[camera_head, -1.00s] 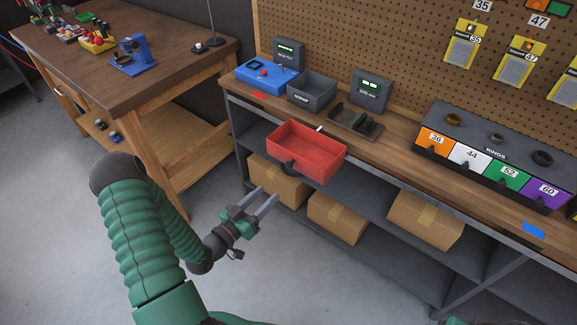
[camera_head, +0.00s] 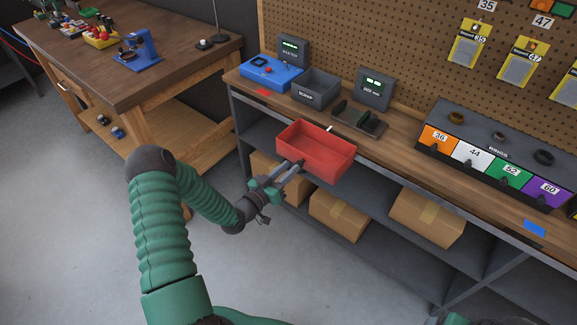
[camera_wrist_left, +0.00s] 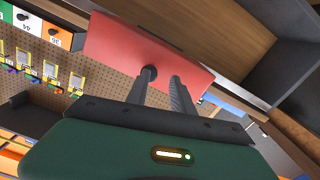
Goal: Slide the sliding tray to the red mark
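The red sliding tray (camera_head: 328,165) is an open box at the front edge of the workbench. The red mark (camera_head: 262,92) lies on the bench top to its left, near the bench's left end. My left gripper (camera_head: 292,166) is at the tray's front, with its two fingers apart. In the left wrist view, the tray's red front (camera_wrist_left: 115,45) fills the upper middle, and a dark round knob (camera_wrist_left: 149,72) shows at the tip of one finger. I cannot tell whether the knob lies between the fingers. Only a bit of my right arm shows at the bottom right.
A blue box (camera_head: 270,72), a grey scrap bin (camera_head: 315,88) and a dark fixture (camera_head: 358,122) stand behind the tray. A rings rack (camera_head: 490,160) and a blue mark (camera_head: 535,228) are to the right. Cardboard boxes (camera_head: 338,216) sit on the shelf below.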

